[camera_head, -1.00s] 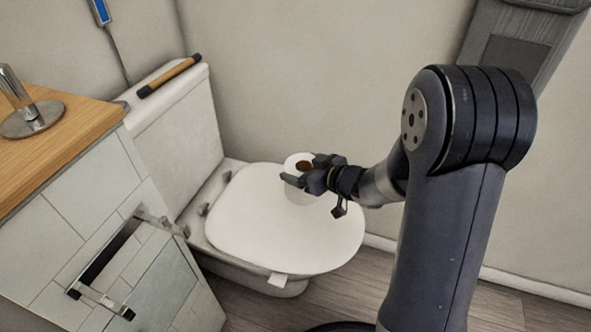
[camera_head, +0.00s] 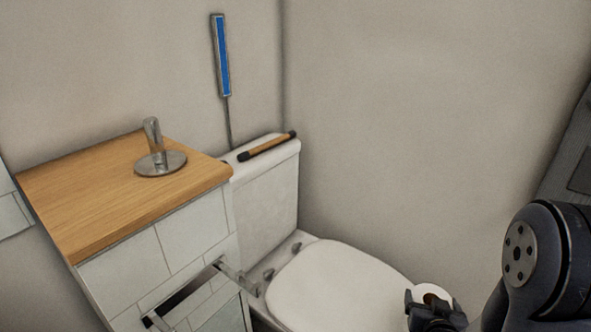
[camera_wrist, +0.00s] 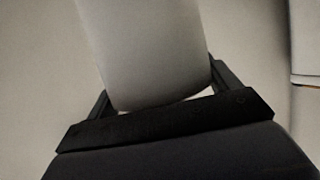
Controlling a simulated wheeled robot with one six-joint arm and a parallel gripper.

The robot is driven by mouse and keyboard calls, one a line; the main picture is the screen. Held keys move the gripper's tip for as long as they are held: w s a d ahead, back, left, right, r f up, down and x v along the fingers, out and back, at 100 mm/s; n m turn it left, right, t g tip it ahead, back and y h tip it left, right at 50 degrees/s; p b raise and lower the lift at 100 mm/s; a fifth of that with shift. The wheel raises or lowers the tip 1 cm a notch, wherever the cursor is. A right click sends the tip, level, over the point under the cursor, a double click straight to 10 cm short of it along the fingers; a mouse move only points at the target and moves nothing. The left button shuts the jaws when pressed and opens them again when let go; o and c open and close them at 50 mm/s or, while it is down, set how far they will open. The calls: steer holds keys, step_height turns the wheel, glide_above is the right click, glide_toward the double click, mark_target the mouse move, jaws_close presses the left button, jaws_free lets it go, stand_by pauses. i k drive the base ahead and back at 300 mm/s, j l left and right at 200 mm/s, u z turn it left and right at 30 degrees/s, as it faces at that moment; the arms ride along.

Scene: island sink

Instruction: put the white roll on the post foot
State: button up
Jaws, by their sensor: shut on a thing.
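The white roll (camera_head: 431,291) is in my gripper (camera_head: 432,312) at the lower right of the head view, its round brown-centred end facing up. In the wrist view the white roll (camera_wrist: 146,50) stands between the two dark fingers of my gripper (camera_wrist: 157,92), which is shut on it. The post foot (camera_head: 160,164) is a round shiny metal disc with a short upright post (camera_head: 153,136), on the wooden counter at the left. My gripper is well to the right of it. The roll's lower part is hidden in the head view.
The wooden counter (camera_head: 95,190) is bare around the post foot. A toilet with a closed white lid (camera_head: 335,285) lies between it and my gripper. A dark-ended wooden stick (camera_head: 267,146) lies on the cistern. A metal rail (camera_head: 185,293) juts from the counter's front. A blue-faced strip (camera_head: 222,58) is on the wall.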

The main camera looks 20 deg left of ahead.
mark_target(160, 161)
steer(key=k+u, duration=0.25)
steer(key=k+j+u, duration=0.1)
steer(key=k+u, duration=0.2)
steer(key=l+u, duration=0.1)
steer(key=u, duration=0.35)
steer(key=i+l+u, duration=0.1)
steer(key=u, duration=0.35)
steer(key=l+u, duration=0.15)
steer(key=u, duration=0.3)
steer(key=i, duration=0.05)
